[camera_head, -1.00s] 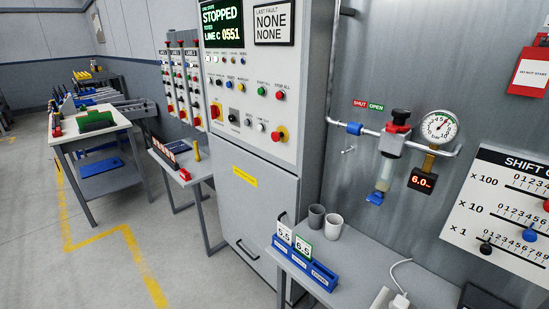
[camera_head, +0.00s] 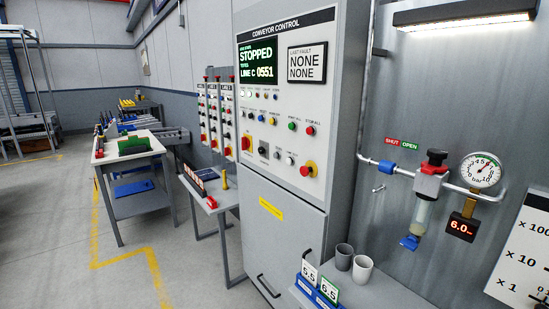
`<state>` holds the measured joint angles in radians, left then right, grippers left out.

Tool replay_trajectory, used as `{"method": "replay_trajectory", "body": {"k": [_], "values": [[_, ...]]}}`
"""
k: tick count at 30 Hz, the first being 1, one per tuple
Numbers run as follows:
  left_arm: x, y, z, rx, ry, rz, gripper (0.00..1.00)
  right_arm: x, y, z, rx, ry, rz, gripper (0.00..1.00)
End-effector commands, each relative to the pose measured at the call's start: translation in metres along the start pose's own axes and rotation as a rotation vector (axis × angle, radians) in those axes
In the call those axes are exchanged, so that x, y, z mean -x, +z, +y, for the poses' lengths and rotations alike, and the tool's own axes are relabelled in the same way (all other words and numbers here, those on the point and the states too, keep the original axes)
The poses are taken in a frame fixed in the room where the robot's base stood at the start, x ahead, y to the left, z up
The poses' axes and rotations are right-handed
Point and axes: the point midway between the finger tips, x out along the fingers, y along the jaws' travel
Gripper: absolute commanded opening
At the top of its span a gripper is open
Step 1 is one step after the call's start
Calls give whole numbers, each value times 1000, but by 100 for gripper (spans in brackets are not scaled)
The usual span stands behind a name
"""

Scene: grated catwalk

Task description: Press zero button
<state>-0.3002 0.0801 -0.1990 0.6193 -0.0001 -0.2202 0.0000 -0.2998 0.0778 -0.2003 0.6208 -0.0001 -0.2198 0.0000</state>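The conveyor control cabinet (camera_head: 262,170) stands in the middle. Its panel carries a blue button (camera_head: 262,118), a yellow button (camera_head: 273,121), a green button (camera_head: 291,126) and a red button (camera_head: 310,131). Lower down are a red-and-yellow switch (camera_head: 247,142), a black knob (camera_head: 263,149), a white button (camera_head: 290,160) and a red mushroom button (camera_head: 307,170) on yellow. The small labels are too blurred to tell which button is zero. The screen (camera_head: 258,64) reads STOPPED, LINE C 0551. Neither gripper is in view.
Right of the cabinet are a pipe valve (camera_head: 432,175), a pressure gauge (camera_head: 481,171) and a 6.0 readout (camera_head: 461,227). Two grey cups (camera_head: 361,268) and blue card holders stand on a bench below.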

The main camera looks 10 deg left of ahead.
Motion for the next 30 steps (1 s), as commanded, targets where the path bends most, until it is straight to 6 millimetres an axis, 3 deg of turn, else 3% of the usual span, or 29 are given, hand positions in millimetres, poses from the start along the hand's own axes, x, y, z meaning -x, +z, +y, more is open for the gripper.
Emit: {"method": "replay_trajectory", "body": {"k": [1, 3, 30], "values": [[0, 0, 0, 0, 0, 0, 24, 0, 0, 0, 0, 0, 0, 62], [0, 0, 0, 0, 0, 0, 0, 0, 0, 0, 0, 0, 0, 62], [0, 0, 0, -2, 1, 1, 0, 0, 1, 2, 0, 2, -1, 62]]}}
